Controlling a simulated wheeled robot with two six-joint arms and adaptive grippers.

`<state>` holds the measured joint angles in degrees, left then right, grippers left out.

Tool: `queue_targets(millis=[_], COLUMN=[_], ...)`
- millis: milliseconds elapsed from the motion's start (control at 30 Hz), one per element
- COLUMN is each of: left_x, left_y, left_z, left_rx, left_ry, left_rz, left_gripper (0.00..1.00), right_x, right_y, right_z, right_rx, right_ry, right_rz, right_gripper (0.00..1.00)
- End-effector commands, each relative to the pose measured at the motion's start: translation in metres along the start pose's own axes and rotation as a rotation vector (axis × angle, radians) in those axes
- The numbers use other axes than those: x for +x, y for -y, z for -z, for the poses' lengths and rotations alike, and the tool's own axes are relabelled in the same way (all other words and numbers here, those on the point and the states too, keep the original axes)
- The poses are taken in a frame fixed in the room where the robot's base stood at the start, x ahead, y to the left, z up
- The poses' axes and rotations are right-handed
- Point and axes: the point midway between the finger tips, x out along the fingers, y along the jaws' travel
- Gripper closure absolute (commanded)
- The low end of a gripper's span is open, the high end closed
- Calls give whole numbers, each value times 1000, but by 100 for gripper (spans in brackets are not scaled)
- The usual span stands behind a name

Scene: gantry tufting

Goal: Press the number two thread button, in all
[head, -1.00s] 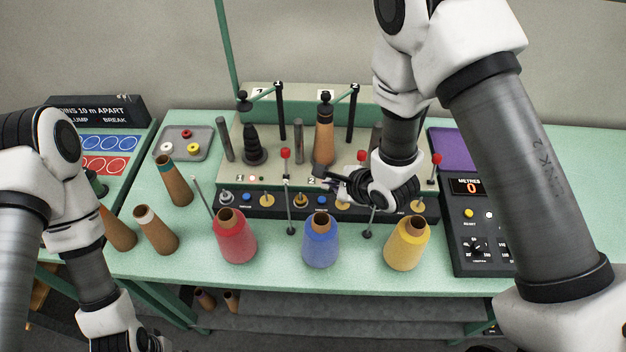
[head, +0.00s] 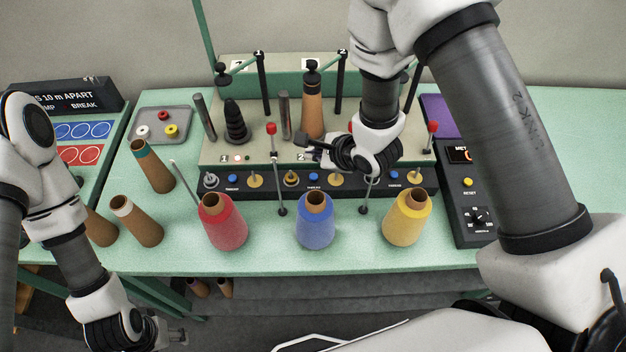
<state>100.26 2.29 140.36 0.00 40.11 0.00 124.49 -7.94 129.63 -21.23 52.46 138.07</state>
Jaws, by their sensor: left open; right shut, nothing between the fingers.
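A machine panel (head: 340,187) runs along the front of the green-and-cream tufting machine. It carries several round blue, brass and silver fittings. The blue button in the middle (head: 314,178), with small lettering under it, lies below the number 2 plate (head: 301,156). Other blue buttons sit to its left (head: 232,182) and right (head: 394,174). My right gripper (head: 305,143) is shut and empty, above and behind the middle button, apart from it in the picture. My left gripper (head: 180,337) is open, low at the left, beyond the table's front edge.
Red (head: 222,225), blue (head: 315,228) and yellow (head: 406,222) thread cones stand before the panel. Thin red-topped rods (head: 276,165) rise near it. Brown empty cones (head: 137,222) stand at left. A control box (head: 468,215) is at right.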

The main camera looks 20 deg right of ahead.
Motion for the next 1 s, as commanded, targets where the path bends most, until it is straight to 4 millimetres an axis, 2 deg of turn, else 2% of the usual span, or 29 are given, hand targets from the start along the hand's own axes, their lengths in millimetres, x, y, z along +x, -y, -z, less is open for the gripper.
queue_targets(millis=[33, 200, 433, 1000], left_x=[16, 42, 47, 46], left_y=[0, 0, 0, 0], left_z=[0, 0, 0, 0], left_rx=[0, 0, 0, 0], left_ry=[0, 0, 0, 0], left_rz=[0, 0, 0, 0], left_gripper=[41, 41, 41, 41], right_x=[11, 26, 38, 38], right_y=[-8, -19, -28, -28], right_z=[8, 19, 28, 28], right_rx=[0, 0, 1, 1], right_ry=[0, 0, -1, 0], right_rz=[0, -1, -1, 0], right_gripper=[100, 100, 100, 100])
